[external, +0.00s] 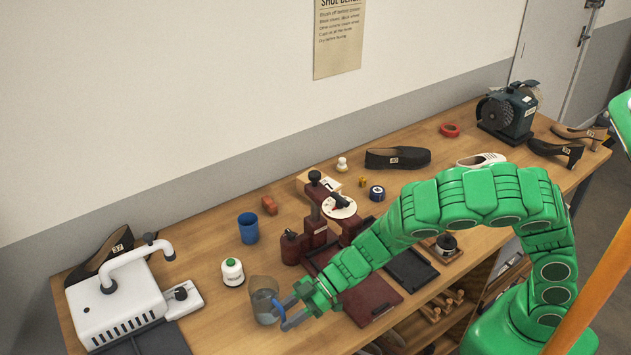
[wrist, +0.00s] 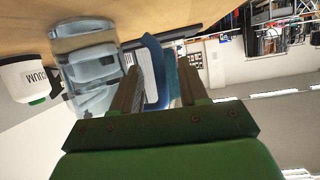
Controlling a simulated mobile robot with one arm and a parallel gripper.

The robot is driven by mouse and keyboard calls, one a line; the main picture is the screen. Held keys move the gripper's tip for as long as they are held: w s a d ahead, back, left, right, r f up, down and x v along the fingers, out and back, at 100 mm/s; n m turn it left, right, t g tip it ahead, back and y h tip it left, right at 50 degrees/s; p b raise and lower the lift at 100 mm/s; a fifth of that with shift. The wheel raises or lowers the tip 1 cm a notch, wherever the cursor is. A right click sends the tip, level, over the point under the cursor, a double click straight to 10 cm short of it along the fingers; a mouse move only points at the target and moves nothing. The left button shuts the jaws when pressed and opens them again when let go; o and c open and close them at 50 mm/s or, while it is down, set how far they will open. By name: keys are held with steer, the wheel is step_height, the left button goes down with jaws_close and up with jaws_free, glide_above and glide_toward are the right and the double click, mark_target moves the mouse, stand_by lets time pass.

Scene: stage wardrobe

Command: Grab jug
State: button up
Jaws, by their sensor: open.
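The jug (external: 262,290) is a clear vessel with a blue handle, standing upright near the front edge of the bench. In the wrist view, which looks upside down, the jug (wrist: 88,60) is at the upper left. Its blue handle (wrist: 154,62) reaches between the two fingers of my gripper (wrist: 160,75). In the external view, my gripper (external: 283,313) is at the jug's right side, around the handle. The fingers are open, with a gap beside the handle. I cannot tell whether either finger touches it.
A white bottle with a green cap (external: 232,272) and a blue cup (external: 248,228) stand behind the jug. A white machine (external: 115,300) is to the left. A dark red press (external: 318,225) stands to the right, behind my arm. Several shoes lie farther along the bench.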

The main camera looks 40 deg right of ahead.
steer(key=shift+a+f, duration=0.2)
steer(key=shift+a, duration=0.35)
jaws_close()
steer(key=shift+r, duration=0.15)
